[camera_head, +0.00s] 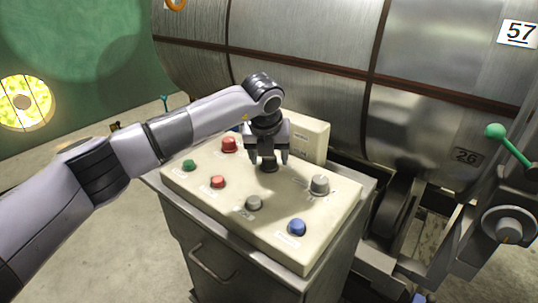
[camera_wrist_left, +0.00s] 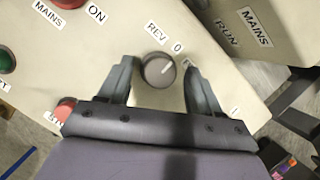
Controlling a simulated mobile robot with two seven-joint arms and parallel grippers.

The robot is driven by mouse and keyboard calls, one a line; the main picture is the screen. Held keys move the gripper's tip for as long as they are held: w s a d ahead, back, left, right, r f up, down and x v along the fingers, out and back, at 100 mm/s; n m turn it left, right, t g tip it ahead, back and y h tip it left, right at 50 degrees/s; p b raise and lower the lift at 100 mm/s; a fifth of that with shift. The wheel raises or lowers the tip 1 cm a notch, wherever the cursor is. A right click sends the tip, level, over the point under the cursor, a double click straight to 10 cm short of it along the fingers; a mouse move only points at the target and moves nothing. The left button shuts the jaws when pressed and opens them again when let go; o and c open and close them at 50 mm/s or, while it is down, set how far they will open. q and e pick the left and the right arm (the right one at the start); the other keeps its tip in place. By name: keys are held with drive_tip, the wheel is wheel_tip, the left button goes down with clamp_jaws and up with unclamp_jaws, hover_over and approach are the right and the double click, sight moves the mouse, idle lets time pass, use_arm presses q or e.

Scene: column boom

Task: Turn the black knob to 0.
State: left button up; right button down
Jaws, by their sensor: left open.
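The black knob (camera_head: 268,168) sits on the cream control panel (camera_head: 228,198), directly below my left gripper (camera_head: 268,160). In the left wrist view the knob (camera_wrist_left: 157,72) looks dark grey and round, with a pale pointer line aimed to the upper right. The labels REV (camera_wrist_left: 157,30) and 0 (camera_wrist_left: 177,47) are printed above it. Another label beside the right finger is partly hidden. My left gripper (camera_wrist_left: 158,66) is open, one finger on each side of the knob, with visible gaps to it. I cannot tell how far down the fingertips reach. My right gripper is not in view.
Around it are red buttons (camera_head: 218,182), a green button (camera_head: 189,165), grey knobs (camera_head: 319,185) and a blue button (camera_head: 297,227). A raised cream box (camera_head: 308,138) stands behind. A large metal drum (camera_head: 300,50) and a green-tipped lever (camera_head: 495,131) lie beyond.

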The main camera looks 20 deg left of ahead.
sight(267, 176)
use_arm(q)
drive_tip(key=v, duration=0.6)
drive_tip(key=shift+r+b, duration=0.1)
drive_tip(key=shift+b, duration=0.25)
drive_tip(key=shift+s+r, duration=0.15)
drive_tip(key=shift+r, duration=0.3)
drive_tip(key=shift+s+f, duration=0.1)
